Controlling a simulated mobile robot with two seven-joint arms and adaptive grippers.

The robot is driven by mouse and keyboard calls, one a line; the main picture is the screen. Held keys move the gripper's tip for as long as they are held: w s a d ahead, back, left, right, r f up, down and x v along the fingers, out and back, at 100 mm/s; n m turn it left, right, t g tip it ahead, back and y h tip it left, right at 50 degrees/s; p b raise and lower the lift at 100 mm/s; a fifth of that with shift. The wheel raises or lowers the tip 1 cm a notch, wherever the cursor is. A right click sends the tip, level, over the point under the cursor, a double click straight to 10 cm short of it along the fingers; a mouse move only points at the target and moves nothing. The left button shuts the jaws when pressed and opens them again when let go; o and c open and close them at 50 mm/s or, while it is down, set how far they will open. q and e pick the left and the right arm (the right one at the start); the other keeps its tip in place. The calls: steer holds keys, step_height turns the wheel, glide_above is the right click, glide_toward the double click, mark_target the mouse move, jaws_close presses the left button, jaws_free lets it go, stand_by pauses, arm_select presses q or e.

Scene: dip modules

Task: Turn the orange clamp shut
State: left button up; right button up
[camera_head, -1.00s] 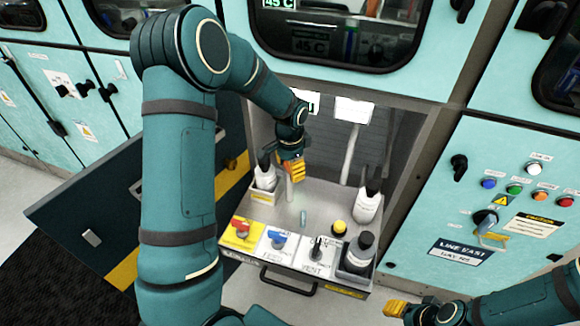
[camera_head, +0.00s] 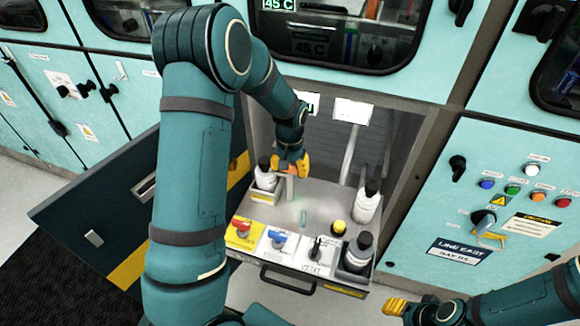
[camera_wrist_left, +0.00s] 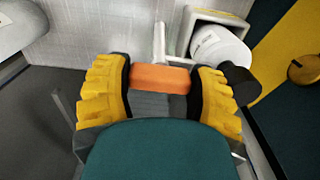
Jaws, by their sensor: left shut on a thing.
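The orange clamp (camera_wrist_left: 160,78) shows in the left wrist view as a block lying crosswise between the two yellow ribbed fingers of my left gripper (camera_wrist_left: 163,84). The fingers are shut on its two ends. In the head view my left gripper (camera_head: 291,165) is above the back left of the steel tray, over a short upright pale post (camera_head: 290,189).
The tray (camera_head: 318,200) holds a white bottle (camera_head: 265,178) close beside my left gripper, another bottle (camera_head: 367,204) at right and a dark-capped bottle (camera_head: 357,254) in front. Cabinet walls enclose the back.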

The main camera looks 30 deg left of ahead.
arm_select(q)
steer(key=shift+w+r, duration=0.15)
stand_by(0.3)
steer(key=o, duration=1.2)
